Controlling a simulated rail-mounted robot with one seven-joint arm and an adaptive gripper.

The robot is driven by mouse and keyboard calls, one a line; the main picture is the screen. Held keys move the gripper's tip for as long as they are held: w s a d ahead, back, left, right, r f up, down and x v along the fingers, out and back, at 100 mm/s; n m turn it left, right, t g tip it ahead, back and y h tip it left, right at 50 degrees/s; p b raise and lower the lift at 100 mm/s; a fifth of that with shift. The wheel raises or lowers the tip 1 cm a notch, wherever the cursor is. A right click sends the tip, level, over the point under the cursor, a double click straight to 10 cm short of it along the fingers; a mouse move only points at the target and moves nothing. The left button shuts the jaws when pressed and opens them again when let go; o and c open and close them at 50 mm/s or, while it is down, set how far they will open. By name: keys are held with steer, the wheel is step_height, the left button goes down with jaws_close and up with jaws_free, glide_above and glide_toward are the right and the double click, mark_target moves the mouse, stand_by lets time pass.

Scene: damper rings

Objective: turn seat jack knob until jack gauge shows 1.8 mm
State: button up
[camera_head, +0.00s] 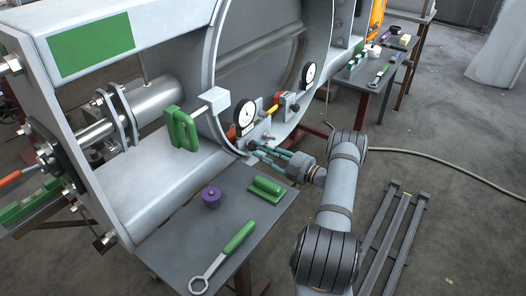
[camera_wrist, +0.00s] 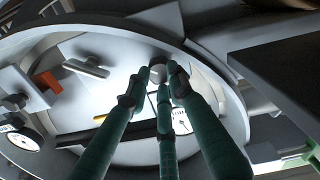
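My gripper (camera_head: 256,148) with its green fingers reaches the lower rim of the large grey ring. In the wrist view my fingertips (camera_wrist: 160,75) stand a little apart, with a small grey round knob (camera_wrist: 156,62) at or just beyond them. Whether they touch it I cannot tell. A white dial gauge (camera_wrist: 181,123) lies partly behind the fingers, its reading not legible. In the head view one black-rimmed dial (camera_head: 245,115) stands left of my gripper and another (camera_head: 308,74) higher up to the right. Which of these dials is the jack gauge I cannot tell.
The near table holds a purple knob-like part (camera_head: 211,196), a green block (camera_head: 265,188) and a green-handled ring wrench (camera_head: 224,255). A green handle (camera_head: 183,128) stands left of the ring. An orange part (camera_wrist: 47,82) shows at left in the wrist view. A frame (camera_head: 398,235) lies on the floor.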

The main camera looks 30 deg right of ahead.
steer(key=shift+s+d, duration=0.1)
steer(key=shift+s, duration=0.1)
steer(key=shift+v, duration=0.8)
steer(key=p+v, duration=0.1)
steer(key=v, duration=0.5)
stand_by(0.4)
